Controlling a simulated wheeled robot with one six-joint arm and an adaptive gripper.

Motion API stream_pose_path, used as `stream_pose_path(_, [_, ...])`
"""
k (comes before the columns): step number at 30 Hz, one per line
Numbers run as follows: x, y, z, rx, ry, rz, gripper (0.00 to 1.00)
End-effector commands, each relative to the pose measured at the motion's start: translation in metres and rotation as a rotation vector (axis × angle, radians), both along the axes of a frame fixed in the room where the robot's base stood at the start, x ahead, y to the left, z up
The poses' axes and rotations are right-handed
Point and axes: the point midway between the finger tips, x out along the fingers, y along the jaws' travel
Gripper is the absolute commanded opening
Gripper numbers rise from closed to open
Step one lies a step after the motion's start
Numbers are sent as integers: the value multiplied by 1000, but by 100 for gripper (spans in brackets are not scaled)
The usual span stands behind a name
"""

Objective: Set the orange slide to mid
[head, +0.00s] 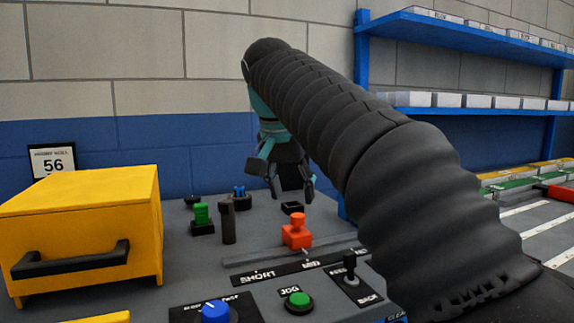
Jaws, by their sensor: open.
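The orange slide (297,231) stands upright on a grey rail across the panel. My dark sleeved arm crosses the right half of the view.
A yellow box (85,220) with a black handle stands at the left. A blue knob (215,311), a green JOG button (299,299) and a black lever (350,266) are in front. A dark post (228,221) and a green switch (202,214) stand left of the slide. Blue shelves (445,28) are behind.

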Motion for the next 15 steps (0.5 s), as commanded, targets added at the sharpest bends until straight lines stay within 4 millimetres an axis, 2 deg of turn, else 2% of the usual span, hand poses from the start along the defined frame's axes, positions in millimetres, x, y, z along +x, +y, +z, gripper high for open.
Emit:
stream_pose_path(6, [-12,5,32,1,-2,1,55])
stream_pose_path(15, [-21,8,54,0,-1,0,55])
